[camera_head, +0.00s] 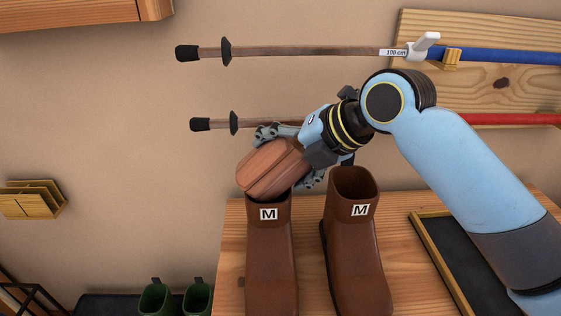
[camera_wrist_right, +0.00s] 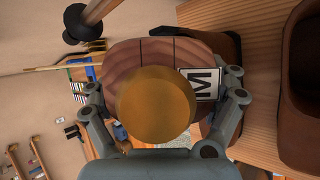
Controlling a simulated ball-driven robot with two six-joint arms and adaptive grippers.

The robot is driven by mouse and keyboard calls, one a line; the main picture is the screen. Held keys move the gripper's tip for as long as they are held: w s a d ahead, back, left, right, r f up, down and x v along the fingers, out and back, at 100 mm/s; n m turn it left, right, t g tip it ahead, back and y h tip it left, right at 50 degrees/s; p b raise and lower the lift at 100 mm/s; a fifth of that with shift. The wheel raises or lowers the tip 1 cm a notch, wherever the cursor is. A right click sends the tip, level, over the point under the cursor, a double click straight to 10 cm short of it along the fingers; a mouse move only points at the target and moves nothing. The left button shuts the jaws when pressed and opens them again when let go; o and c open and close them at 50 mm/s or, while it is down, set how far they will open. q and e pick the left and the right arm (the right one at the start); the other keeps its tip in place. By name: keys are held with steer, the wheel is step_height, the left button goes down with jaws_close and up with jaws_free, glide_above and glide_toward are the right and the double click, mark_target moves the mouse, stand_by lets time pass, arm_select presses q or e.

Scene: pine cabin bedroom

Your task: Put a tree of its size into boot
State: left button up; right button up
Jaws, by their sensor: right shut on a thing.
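A reddish-brown wooden boot tree (camera_head: 270,168) is in my right gripper (camera_head: 292,158), tilted, with its rounded end just above the opening of the left brown boot (camera_head: 270,250). I cannot tell whether it touches the rim. The right boot's opening shows empty. My left gripper is not in view.
The boots stand on a wooden bench (camera_head: 232,285). A dark wood-framed tray (camera_head: 440,255) lies at its right. Two poles (camera_head: 300,51) run along the wall behind, one tagged 100 cm. Green boots (camera_head: 155,298) stand low at the left. A wooden wall holder (camera_head: 30,200) hangs left.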

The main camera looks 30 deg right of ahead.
step_height(320, 180, up, 10)
steer(key=shift+f, duration=0.25)
step_height(320, 180, down, 10)
steer(key=shift+r+p, duration=0.2)
steer(key=shift+p, duration=0.15)
steer(key=shift+f, duration=0.1)
steer(key=shift+f, duration=0.15)
steer(key=o, duration=1.2)
